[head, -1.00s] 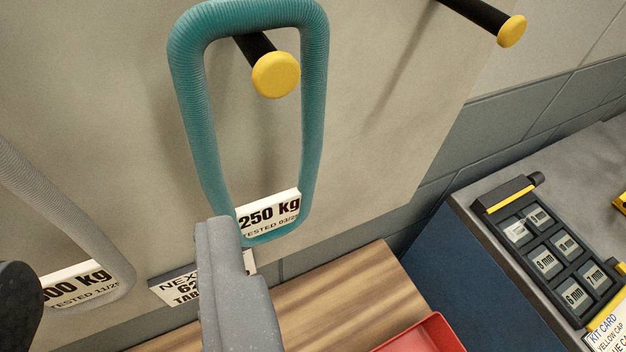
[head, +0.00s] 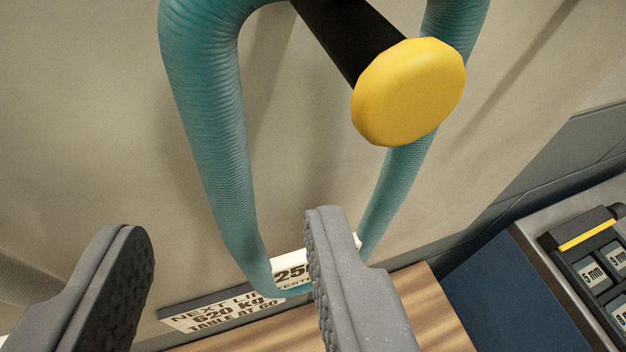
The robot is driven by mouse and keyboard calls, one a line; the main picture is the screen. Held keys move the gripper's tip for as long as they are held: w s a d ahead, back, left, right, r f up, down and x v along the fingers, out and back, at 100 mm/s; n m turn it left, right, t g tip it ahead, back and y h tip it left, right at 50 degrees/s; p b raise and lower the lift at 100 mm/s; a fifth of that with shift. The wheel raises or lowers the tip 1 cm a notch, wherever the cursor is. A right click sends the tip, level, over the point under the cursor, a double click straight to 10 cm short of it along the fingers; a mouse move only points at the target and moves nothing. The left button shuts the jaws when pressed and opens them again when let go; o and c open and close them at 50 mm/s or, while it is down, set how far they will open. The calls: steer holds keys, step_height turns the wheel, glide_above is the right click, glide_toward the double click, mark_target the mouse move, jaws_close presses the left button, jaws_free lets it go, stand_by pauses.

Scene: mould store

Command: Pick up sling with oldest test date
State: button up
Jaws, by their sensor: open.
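The teal sling (head: 215,130) hangs as a loop from a black peg (head: 350,35) with a yellow end cap (head: 408,92). Its white tag (head: 290,271) at the bottom of the loop is partly hidden by my right finger; only "25" and part of a line below show. My gripper (head: 228,228) is open, with one finger at lower left and one at lower centre-right. The sling's left strand comes down between the fingers in the picture; I cannot tell the depth gap. A grey sling (head: 18,280) shows only in part at the left edge.
A sign (head: 225,312) reading "NEXT LI… 620 kg, TABLE AT 60" is low on the wall behind. A wooden surface (head: 430,310) lies below. A black case with size labels (head: 590,268) sits on a counter at right. The yellow-capped peg sticks out close above the fingers.

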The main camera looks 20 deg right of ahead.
mark_target(232, 186)
steer(key=shift+w+d, duration=0.15)
steer(key=shift+w, duration=0.55)
steer(key=shift+p+x, duration=0.35)
steer(key=shift+x, duration=1.8)
steer(key=shift+r, duration=0.15)
jaws_close()
